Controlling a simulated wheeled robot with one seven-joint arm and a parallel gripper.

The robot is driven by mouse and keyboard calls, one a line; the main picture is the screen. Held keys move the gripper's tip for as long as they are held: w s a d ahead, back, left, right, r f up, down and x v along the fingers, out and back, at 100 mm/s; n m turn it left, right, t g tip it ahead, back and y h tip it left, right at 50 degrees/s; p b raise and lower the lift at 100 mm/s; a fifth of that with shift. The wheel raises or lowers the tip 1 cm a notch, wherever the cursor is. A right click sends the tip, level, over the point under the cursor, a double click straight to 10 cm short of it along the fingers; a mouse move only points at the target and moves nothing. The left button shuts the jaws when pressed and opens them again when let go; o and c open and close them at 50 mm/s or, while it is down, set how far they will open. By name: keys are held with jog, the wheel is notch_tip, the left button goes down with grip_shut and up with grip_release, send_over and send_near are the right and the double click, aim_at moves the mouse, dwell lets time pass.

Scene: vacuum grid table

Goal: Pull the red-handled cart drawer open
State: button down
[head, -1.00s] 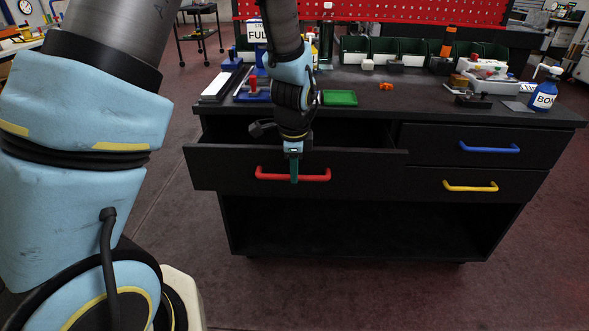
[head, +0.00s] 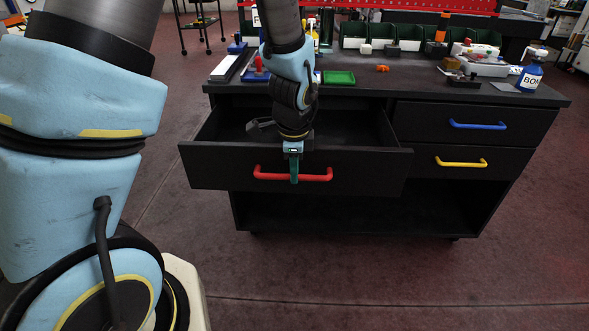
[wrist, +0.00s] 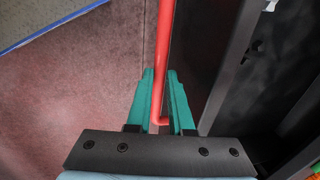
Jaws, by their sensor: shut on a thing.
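The red handle (head: 310,174) is a horizontal bar on the front of a wide black drawer (head: 372,172) at the upper left of the cart. The drawer stands well open and its inside shows behind the front. My gripper (head: 294,168) is shut on the red handle near its middle in the head view. In the wrist view, the two green fingers (wrist: 161,100) lie on either side of the red bar (wrist: 165,45). The drawer's front panel lies to the right of the bar there. The drawer's interior is partly hidden by my arm in the head view.
Two closed drawers with a blue handle (head: 477,125) and a yellow handle (head: 462,162) are at the right. The black top (head: 420,85) carries a green tray (head: 338,78), bins and a blue bottle (head: 529,78). The floor in front is clear.

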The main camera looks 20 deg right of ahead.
jog(key=c, duration=0.8)
grip_release()
notch_tip(320, 180, up, 11)
jog(key=s, duration=0.1)
jog(key=shift+s+a+f, duration=0.2)
jog(key=shift+s+a, duration=0.2)
jog(key=shift+a, duration=0.05)
jog(key=w+a+r+n+p, duration=0.1)
jog(key=a+n, duration=1)
jog(key=a, duration=0.2)
jog(key=w+a+r+n+p, duration=0.1)
jog(key=a+n, duration=1)
jog(key=a, duration=0.3)
jog(key=shift+a+r+y+p, duration=0.15)
jog(key=shift+r+y+p, duration=0.1)
jog(key=shift+y+p, duration=0.15)
